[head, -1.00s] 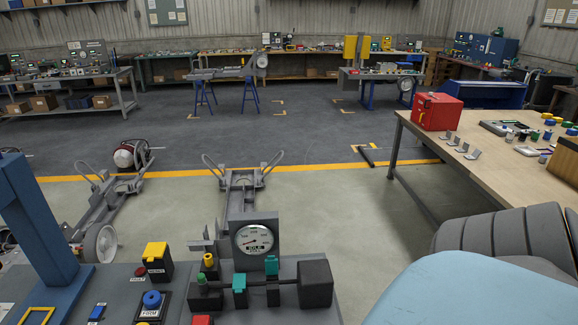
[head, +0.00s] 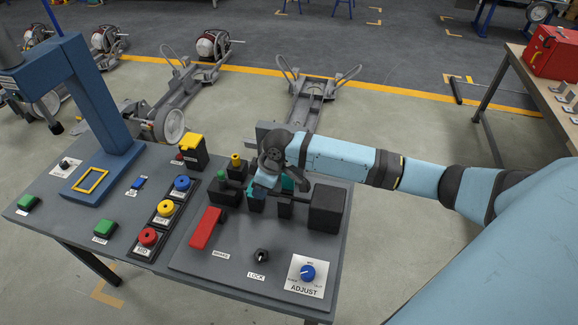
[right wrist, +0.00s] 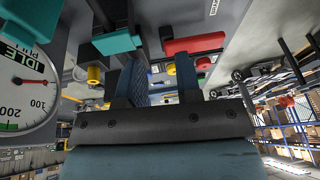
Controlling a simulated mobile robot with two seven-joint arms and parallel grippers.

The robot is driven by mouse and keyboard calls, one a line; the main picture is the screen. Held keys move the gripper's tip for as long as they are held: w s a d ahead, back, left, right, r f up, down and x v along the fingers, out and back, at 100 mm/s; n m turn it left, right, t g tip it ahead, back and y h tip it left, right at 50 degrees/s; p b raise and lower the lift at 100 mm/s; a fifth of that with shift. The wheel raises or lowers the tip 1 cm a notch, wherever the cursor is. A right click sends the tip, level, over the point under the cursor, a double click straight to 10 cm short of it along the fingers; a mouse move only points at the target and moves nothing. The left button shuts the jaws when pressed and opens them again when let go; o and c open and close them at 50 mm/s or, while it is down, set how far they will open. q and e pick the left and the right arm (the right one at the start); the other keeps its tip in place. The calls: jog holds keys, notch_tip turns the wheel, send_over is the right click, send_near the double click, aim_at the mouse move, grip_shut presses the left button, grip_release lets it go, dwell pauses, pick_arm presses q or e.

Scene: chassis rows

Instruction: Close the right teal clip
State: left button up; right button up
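The right teal clip (head: 289,184) is on the dark rod fixture, partly hidden behind my right gripper. The left teal clip (head: 257,193) is beside it, also partly covered. Whether the right clip is raised or down cannot be told now. My right gripper (head: 267,183) is over the clips, close to them; contact cannot be told. In the right wrist view its two blue fingers (right wrist: 155,62) stand apart with nothing held between them. My left gripper is out of view.
A black block (head: 327,207) is right of the clips. A red brake lever (head: 206,229) and a lock switch (head: 262,256) are in front. A gauge (right wrist: 25,85) is close by in the right wrist view. A blue press frame (head: 95,100) stands at the left.

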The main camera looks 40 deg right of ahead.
jog(key=w+d+r+g+h, duration=0.2)
jog(key=w+d+r+g, duration=0.15)
jog(key=d+r, duration=0.8)
jog(key=p, duration=0.3)
send_near(288, 180)
jog(key=shift+m+t, duration=0.3)
jog(key=shift+t, duration=0.05)
notch_tip(288, 180, down, 5)
jog(key=shift+s+f, duration=0.1)
jog(key=shift+f, duration=0.3)
jog(key=shift+a, duration=0.1)
jog(key=shift+c, duration=0.2)
grip_shut()
